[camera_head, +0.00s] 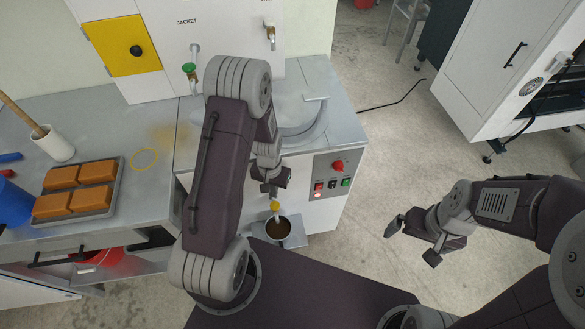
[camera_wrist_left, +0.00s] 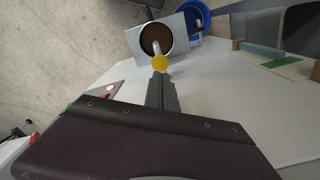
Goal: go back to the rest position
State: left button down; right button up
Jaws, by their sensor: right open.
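My right gripper (camera_head: 411,243) is open and empty, over the floor at the right.
A tray (camera_head: 77,217) of orange-brown blocks (camera_head: 62,177) is on the steel bench at left, near a white crock (camera_head: 53,144) and a blue bucket (camera_head: 12,203). A control panel (camera_head: 333,176) faces forward.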

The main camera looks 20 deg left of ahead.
pick_arm(q)
jog(key=s+d+r+p, duration=0.1)
jog(key=s+r, duration=0.1)
jog(key=r, duration=0.4)
jog(key=s+d+r+p, duration=0.1)
jog(key=s+d+r, duration=0.1)
jog(key=r, duration=0.4)
jog(key=s+d+r+t+p, duration=0.1)
jog(key=s+r, duration=0.3)
jog(key=r, duration=0.2)
jog(key=shift+s+d+r, duration=0.15)
jog(key=shift+s+d, duration=0.1)
jog(key=shift+d, duration=0.15)
